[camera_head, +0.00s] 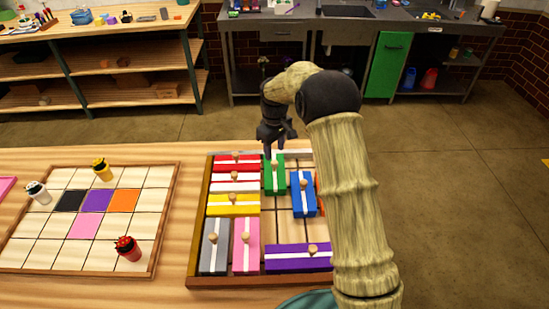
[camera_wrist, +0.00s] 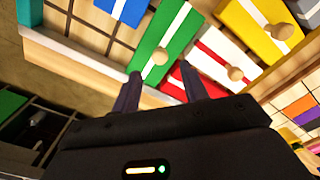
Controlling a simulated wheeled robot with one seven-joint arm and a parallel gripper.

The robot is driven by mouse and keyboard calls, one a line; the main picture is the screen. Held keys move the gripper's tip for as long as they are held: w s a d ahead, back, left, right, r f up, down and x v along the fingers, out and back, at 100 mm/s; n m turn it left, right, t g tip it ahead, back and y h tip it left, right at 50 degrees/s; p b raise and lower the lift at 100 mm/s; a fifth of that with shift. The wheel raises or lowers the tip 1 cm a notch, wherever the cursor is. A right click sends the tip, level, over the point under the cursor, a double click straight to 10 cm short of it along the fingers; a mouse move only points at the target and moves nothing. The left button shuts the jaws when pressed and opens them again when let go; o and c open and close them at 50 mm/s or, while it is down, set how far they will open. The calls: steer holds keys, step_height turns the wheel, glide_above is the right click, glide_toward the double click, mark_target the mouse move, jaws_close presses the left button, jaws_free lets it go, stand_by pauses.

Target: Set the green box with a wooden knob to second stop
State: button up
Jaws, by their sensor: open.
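The green box (camera_head: 275,183) with a white stripe and a wooden knob lies lengthwise at the far side of the wooden tray (camera_head: 193,240), right of the red and red-and-white boxes. In the wrist view the green box (camera_wrist: 171,33) and its round knob (camera_wrist: 160,56) are just beyond my fingertips. My gripper (camera_head: 270,147) is open at the tray's far edge, close to the green box. In the wrist view the two fingers of my gripper (camera_wrist: 161,72) are apart, with nothing between them, and the knob shows just past the gap.
A blue box (camera_head: 304,196) lies right of the green one; yellow (camera_head: 233,205), grey (camera_head: 214,250), pink (camera_head: 246,255) and purple (camera_head: 290,262) boxes fill other cells. Bare tray floor shows below the green box. My arm hides the tray's right side. A game board (camera_head: 40,205) stands left.

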mark_target(274, 162)
step_height(274, 162, down, 6)
steer(key=shift+r+p, duration=0.25)
steer(key=shift+p, duration=0.1)
jaws_close()
